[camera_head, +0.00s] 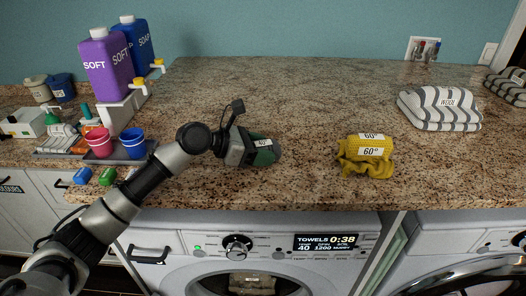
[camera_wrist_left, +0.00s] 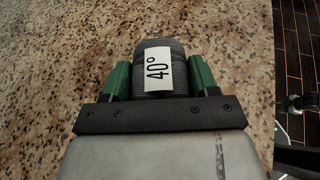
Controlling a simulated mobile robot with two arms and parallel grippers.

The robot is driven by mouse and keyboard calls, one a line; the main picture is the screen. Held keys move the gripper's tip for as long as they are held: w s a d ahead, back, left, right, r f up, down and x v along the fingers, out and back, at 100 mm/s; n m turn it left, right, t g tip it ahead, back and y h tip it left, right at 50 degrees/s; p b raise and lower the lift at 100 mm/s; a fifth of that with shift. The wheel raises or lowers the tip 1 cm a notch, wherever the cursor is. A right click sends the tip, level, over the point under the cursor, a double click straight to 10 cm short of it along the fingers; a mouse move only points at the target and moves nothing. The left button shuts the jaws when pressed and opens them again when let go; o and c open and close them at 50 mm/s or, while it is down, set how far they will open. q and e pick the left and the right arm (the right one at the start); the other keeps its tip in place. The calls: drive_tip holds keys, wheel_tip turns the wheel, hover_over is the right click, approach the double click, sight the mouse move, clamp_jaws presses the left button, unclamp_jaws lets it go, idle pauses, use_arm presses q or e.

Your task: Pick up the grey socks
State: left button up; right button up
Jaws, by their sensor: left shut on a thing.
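The grey socks (camera_wrist_left: 157,55) are a dark grey ribbed roll with a white label reading 40°. In the left wrist view they sit between the two green fingers of my left gripper (camera_wrist_left: 160,80), which is shut on them. In the head view my left gripper (camera_head: 262,152) is low over the counter near its front edge, and mostly hides the socks; only the label (camera_head: 263,143) and a little grey show. I cannot tell whether the socks still touch the counter.
Yellow socks (camera_head: 364,158) with 60° labels lie on the granite counter (camera_head: 290,95) to the right. A striped wool bundle (camera_head: 440,108) is farther right. Purple SOFT (camera_head: 105,68) and blue SOAP (camera_head: 138,45) bottles, and a tray with pink (camera_head: 99,143) and blue (camera_head: 132,143) cups stand left.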

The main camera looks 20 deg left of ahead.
sight(261, 143)
use_arm(q)
drive_tip(key=shift+c, duration=0.4)
drive_tip(key=shift+r, duration=0.1)
drive_tip(key=shift+r, duration=0.25)
wheel_tip(261, 143, up, 4)
drive_tip(key=shift+f+b, duration=0.1)
drive_tip(key=shift+b, duration=0.35)
drive_tip(key=s+d+r+p, duration=0.3)
drive_tip(key=s+r, duration=0.3)
drive_tip(key=s, duration=0.5)
drive_tip(key=shift+s+d+r, duration=0.15)
drive_tip(key=shift+r, duration=0.15)
